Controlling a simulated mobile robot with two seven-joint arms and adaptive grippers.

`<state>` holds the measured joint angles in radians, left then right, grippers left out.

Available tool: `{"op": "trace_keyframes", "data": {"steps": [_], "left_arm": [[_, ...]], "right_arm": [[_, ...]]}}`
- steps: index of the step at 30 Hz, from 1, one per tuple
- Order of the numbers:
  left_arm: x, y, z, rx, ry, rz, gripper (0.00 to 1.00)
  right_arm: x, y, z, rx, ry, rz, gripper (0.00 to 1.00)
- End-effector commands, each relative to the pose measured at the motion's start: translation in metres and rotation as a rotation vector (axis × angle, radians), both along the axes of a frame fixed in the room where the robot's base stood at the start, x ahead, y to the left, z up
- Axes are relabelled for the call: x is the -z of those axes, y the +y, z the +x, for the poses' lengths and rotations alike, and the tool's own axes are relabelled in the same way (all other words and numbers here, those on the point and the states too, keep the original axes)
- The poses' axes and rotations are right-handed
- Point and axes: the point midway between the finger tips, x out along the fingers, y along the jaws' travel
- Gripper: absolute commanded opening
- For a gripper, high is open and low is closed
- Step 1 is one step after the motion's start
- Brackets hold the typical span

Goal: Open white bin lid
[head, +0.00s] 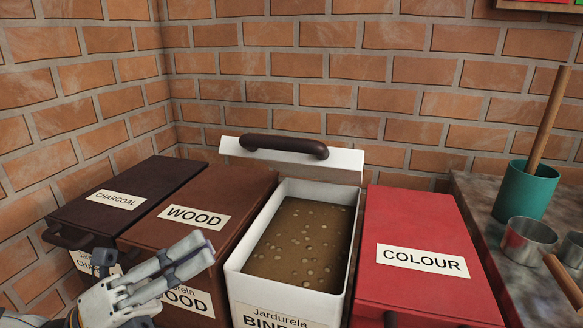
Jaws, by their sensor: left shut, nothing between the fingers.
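The white bin (232,262) stands between the brown WOOD bin and the red COLOUR bin. Its lid (345,162) is tilted up at the back, with a dark handle (284,146) along its raised edge. The bin is open and brown, speckled material (301,240) shows inside. My left gripper (205,252) is in front of the WOOD bin, left of the white bin and apart from the lid. Its fingers are together and empty. My right gripper is not in view.
The dark CHARCOAL bin (138,182), brown WOOD bin (236,190) and red COLOUR bin (415,220) have shut lids. A stone counter (480,198) at the right holds a teal pot (523,192) and metal cups (528,240). A brick wall (330,65) stands close behind.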

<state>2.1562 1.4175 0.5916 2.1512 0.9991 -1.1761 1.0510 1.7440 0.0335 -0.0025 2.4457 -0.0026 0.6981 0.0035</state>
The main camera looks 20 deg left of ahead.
Motion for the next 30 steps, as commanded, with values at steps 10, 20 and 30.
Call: {"op": "trace_keyframes", "data": {"steps": [10,20,30], "left_arm": [[-0.034,-0.046,0.028,0.006,-0.003,-0.004,0.0],[-0.072,-0.073,0.064,0.001,-0.009,0.0,0.0],[-0.079,-0.073,0.075,0.0,-0.002,-0.001,0.0]], "right_arm": [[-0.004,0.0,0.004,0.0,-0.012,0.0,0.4],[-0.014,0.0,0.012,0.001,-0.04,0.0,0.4],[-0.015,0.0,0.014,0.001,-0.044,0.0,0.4]]}}
